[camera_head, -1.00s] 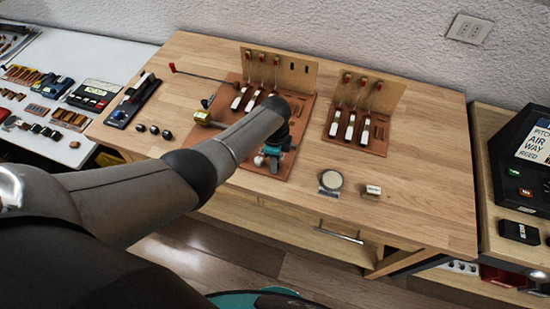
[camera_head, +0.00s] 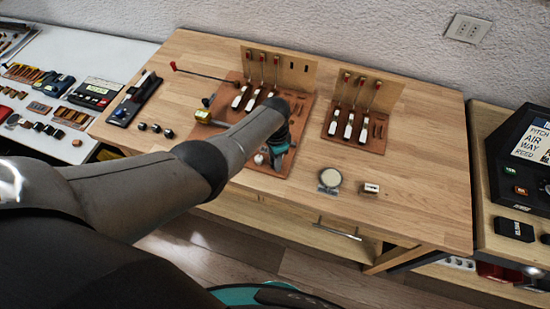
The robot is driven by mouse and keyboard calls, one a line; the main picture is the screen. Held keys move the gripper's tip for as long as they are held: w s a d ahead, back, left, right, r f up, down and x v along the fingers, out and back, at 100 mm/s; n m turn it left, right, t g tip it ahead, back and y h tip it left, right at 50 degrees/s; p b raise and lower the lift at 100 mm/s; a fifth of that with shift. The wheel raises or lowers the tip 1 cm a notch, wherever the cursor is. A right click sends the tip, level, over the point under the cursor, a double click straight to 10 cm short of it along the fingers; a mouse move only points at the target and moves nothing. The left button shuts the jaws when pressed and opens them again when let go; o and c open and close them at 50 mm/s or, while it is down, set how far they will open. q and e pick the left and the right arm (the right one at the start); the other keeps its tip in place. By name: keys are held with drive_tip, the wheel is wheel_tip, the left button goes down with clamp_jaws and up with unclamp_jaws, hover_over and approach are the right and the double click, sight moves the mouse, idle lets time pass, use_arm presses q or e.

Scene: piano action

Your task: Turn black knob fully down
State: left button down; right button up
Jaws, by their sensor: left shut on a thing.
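The left piano-action board (camera_head: 247,165) lies on the wooden table, with white hammers with red tips and upright wires. My left arm reaches over it, and my left gripper (camera_head: 277,158) points down at the board's front part. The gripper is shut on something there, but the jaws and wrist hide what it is. No black knob can be made out at that spot. A small white round thing (camera_head: 259,159) shows just left of the gripper. A brass cylinder (camera_head: 203,116) lies at the board's left edge. My right gripper is not in view.
A second action board (camera_head: 336,138) stands to the right. A round pale disc (camera_head: 330,178) and a small white block (camera_head: 371,188) lie near the front edge. Several small black pieces (camera_head: 155,128) and a red-ended rod (camera_head: 205,75) are at left. A black console (camera_head: 528,150) stands far right.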

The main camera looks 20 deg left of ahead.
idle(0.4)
use_arm(q)
drive_tip(key=c, duration=0.6)
unclamp_jaws()
drive_tip(key=shift+r+p, duration=0.4)
drive_tip(key=shift+r, duration=0.15)
wheel_tip(320, 180, up, 7)
drive_tip(key=p, duration=0.3)
wheel_tip(320, 180, up, 7)
drive_tip(key=shift+p, duration=0.4)
